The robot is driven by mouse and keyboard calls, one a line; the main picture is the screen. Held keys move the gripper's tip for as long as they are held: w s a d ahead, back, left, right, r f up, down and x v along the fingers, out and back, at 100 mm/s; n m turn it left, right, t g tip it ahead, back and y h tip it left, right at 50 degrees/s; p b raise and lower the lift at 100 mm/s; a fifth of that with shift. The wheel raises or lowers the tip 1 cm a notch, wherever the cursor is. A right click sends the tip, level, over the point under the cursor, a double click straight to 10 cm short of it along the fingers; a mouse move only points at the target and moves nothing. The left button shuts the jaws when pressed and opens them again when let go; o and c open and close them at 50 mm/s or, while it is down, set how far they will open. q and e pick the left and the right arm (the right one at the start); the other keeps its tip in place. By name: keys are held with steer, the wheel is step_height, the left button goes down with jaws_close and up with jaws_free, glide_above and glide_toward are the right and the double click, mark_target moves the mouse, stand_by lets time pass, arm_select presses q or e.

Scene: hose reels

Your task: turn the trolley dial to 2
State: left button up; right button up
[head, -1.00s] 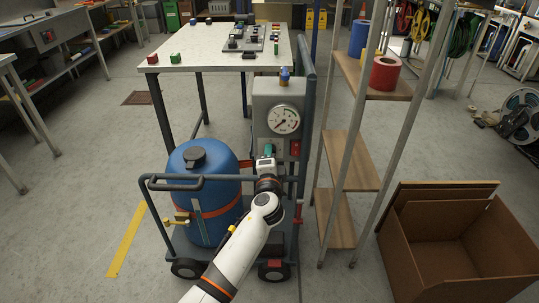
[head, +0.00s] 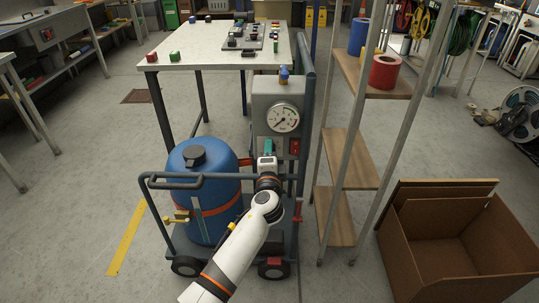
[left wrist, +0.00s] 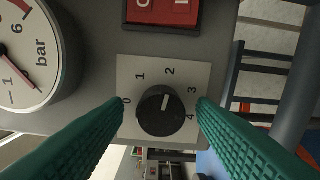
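The dial (left wrist: 160,111) is a round black knob on a light square plate marked 0 to 4, on the grey panel of the trolley (head: 180,180). Its white mark points up and slightly right, toward the 2. My left gripper (head: 268,148) is at the panel below the gauge and hides the dial in the head view. In the left wrist view its green fingers (left wrist: 160,105) are open on either side of the knob, with a visible gap on each side. My right gripper is not in view.
A pressure gauge (head: 283,118) and a red switch (head: 295,146) sit on the panel near the dial. A blue tank (head: 205,205) stands on the trolley to the left. A shelf rack (head: 345,160) and an open brown box (head: 450,240) stand to the right.

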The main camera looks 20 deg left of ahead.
arm_select(q)
steer(key=shift+s, duration=0.1)
steer(key=v, duration=1.2)
steer(key=shift+p, duration=0.35)
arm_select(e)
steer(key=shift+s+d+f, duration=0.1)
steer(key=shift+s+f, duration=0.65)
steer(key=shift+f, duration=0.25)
